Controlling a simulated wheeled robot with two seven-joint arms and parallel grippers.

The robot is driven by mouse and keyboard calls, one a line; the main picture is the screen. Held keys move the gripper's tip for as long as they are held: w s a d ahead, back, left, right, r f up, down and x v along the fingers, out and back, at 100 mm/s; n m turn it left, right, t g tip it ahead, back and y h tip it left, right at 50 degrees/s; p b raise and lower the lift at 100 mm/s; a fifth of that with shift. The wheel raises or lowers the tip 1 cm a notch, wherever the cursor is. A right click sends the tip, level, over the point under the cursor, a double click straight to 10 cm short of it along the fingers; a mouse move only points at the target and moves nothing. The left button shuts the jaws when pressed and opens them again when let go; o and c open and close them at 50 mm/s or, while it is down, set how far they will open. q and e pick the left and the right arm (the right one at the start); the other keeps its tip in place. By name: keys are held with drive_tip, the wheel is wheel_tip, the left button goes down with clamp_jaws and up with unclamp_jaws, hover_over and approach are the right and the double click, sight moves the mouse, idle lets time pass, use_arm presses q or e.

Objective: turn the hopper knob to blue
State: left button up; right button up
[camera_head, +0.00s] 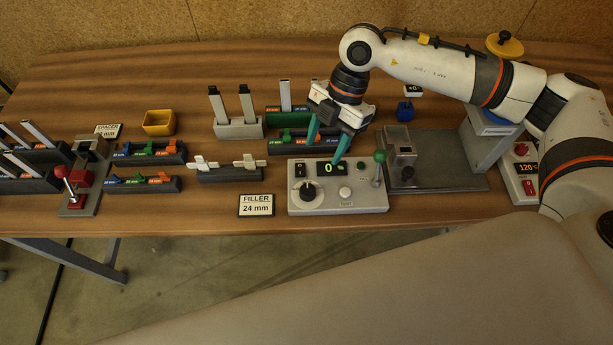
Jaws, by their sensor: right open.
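No knob is clearly marked as the hopper's. A black rotary knob (304,192) sits on the left of a light grey control box (350,203) with a green "0" display. Another dark knob shows on a small grey unit (399,145) to the right; its setting is too small to read. My right gripper (323,151) hangs above the back of the control box, its teal fingers apart and nothing between them. Its tips are up and right of the black rotary knob and appear apart from it. My left gripper is not in view.
A green-balled lever (380,157) rises at the control box's right. A "FILLER 24 mm" sign (256,205) stands left of the box. Racks with coloured clips (145,183), a yellow bin (158,122) and a red-knobbed lever (62,172) lie further left. A red-buttoned box (521,175) is at right.

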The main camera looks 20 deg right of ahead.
sight(308, 190)
drive_tip(key=p+x, duration=0.3)
drive_tip(key=x, duration=0.8)
drive_tip(key=shift+s+a+f, duration=0.15)
drive_tip(key=shift+a+f, duration=0.1)
drive_tip(key=shift+f, duration=0.05)
drive_tip(key=c, duration=1)
